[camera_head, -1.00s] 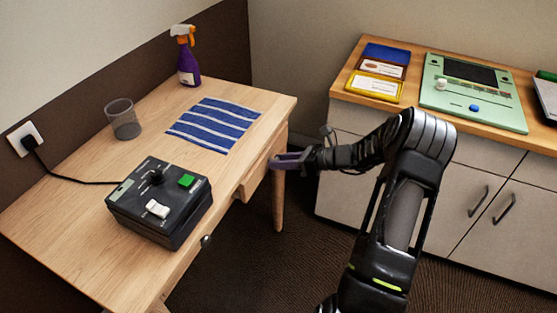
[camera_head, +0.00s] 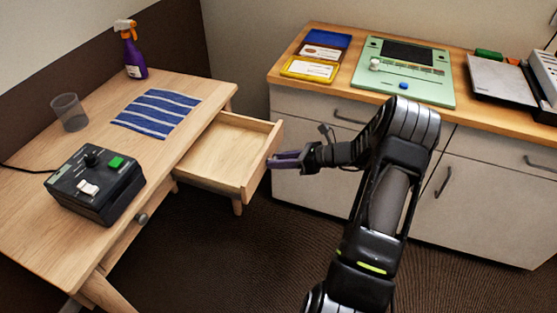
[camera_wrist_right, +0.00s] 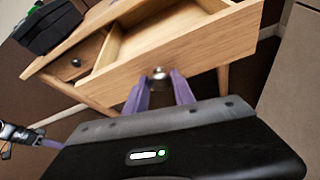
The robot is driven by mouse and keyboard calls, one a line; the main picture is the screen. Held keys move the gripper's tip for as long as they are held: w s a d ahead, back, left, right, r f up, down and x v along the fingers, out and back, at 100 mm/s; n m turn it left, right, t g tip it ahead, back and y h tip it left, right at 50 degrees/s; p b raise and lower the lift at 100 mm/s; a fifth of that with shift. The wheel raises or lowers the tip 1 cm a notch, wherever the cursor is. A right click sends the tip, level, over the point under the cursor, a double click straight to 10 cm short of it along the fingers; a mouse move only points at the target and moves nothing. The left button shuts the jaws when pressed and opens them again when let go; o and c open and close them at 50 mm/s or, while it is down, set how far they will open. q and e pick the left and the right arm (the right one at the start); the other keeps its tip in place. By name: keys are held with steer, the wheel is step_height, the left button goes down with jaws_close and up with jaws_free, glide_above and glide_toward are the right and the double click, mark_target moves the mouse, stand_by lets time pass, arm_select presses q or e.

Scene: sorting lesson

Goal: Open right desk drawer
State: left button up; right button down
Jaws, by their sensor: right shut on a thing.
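The right desk drawer (camera_head: 215,155) is pulled well out from the front of the wooden desk (camera_head: 190,95), and its bare inside shows. Its front also shows in the wrist view (camera_wrist_right: 200,50). My right gripper (camera_head: 272,161) is at the drawer front. In the wrist view its purple fingers (camera_wrist_right: 159,82) are shut on the round metal drawer knob (camera_wrist_right: 158,73). Part of what looks like my left gripper (camera_wrist_right: 45,141) shows at the left edge of the wrist view, too small to tell its jaws. The left arm is outside the head view.
The other drawer's knob (camera_head: 142,218) is on the near desk front; that drawer is shut. A black switch box (camera_head: 95,190), glass (camera_head: 69,112), striped cloth (camera_head: 155,113) and spray bottle (camera_head: 134,55) stand or lie on the desk. A cabinet (camera_head: 480,180) stands behind my right arm.

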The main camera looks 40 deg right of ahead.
steer(key=c, duration=1.1)
jaws_free()
steer(key=shift+o, duration=0.2)
steer(key=v, duration=0.7)
steer(key=shift+s+d, duration=0.2)
steer(key=shift+s, duration=0.1)
steer(key=shift+r, duration=0.1)
